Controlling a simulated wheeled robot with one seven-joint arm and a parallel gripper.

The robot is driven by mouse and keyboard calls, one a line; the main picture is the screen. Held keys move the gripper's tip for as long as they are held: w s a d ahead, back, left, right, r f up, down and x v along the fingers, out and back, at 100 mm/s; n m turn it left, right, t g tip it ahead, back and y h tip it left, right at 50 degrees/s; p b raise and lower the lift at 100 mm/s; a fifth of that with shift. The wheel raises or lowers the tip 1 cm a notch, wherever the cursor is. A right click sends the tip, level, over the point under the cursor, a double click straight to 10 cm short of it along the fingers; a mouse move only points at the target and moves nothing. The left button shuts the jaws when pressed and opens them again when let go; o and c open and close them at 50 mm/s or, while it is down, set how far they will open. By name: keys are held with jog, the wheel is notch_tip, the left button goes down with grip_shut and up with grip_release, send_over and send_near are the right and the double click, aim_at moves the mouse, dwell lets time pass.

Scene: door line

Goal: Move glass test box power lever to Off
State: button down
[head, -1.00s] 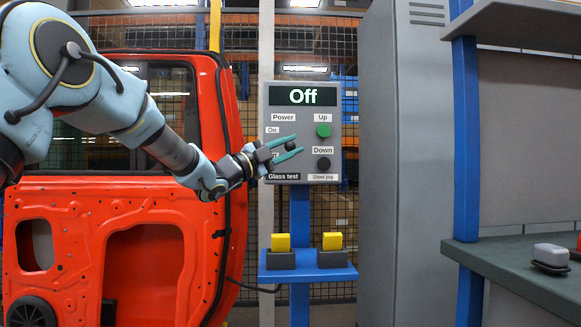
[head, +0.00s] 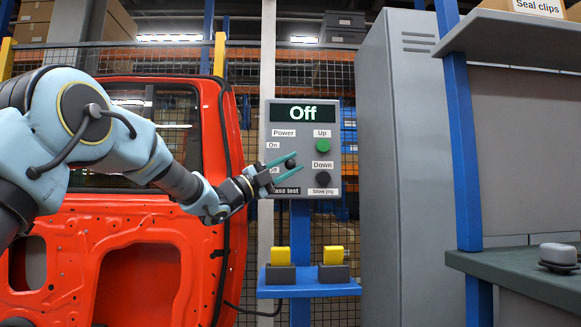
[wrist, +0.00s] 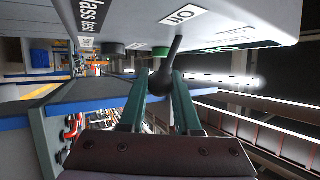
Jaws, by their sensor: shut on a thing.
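The power lever ends in a black ball knob (head: 290,163), which also shows in the wrist view (wrist: 160,82). My gripper (head: 297,168) reaches it from the left, and its teal fingers are shut on the knob, one on each side. In the head view my gripper partly covers the "Off" and "Glass test" labels.
The green Up button (head: 322,146) and dark Down button (head: 322,180) sit right of my gripper. Below is a blue shelf (head: 308,291) with two yellow-topped blocks. A red car door (head: 130,235) stands behind my arm; a grey cabinet (head: 405,200) stands to the right.

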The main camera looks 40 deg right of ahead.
jog(key=shift+f, duration=0.1)
jog(key=c, duration=0.6)
grip_release()
jog(key=shift+a, duration=0.1)
jog(key=v, duration=1)
jog(key=shift+w+a+f, duration=0.15)
jog(key=shift+a+f, duration=0.05)
